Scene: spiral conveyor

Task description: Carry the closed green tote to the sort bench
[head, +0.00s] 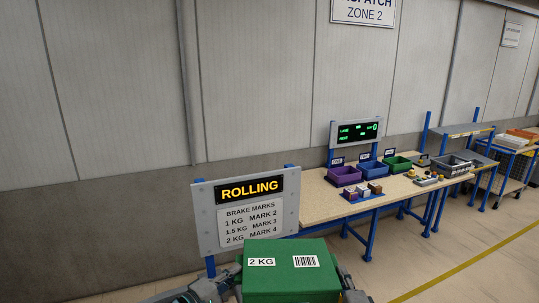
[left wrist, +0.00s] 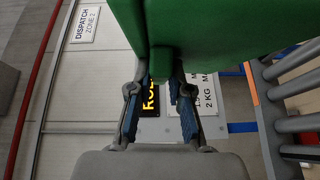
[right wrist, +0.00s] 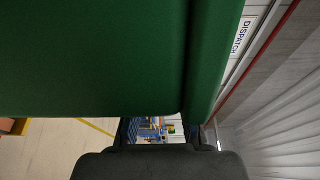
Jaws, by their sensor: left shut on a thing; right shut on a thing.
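The closed green tote (head: 290,265) is at the bottom centre of the head view, with a "2 KG" label and a barcode on it. My left gripper (head: 228,285) is shut on its left side; in the left wrist view the fingers (left wrist: 160,95) are around a green lug under the tote (left wrist: 235,25). My right gripper (head: 346,288) is shut on its right side; the tote (right wrist: 90,60) hides most of that grip in the right wrist view. A wooden-topped bench (head: 318,208), probably the sort bench, stands beyond the tote to the right.
A "ROLLING" brake-mark sign (head: 248,212) stands just behind the tote, left of the bench. Purple (head: 343,177), blue (head: 373,170) and green (head: 397,164) bins line the bench's back. Small boxes (head: 362,191) sit in front. The bench's near-left top is bare.

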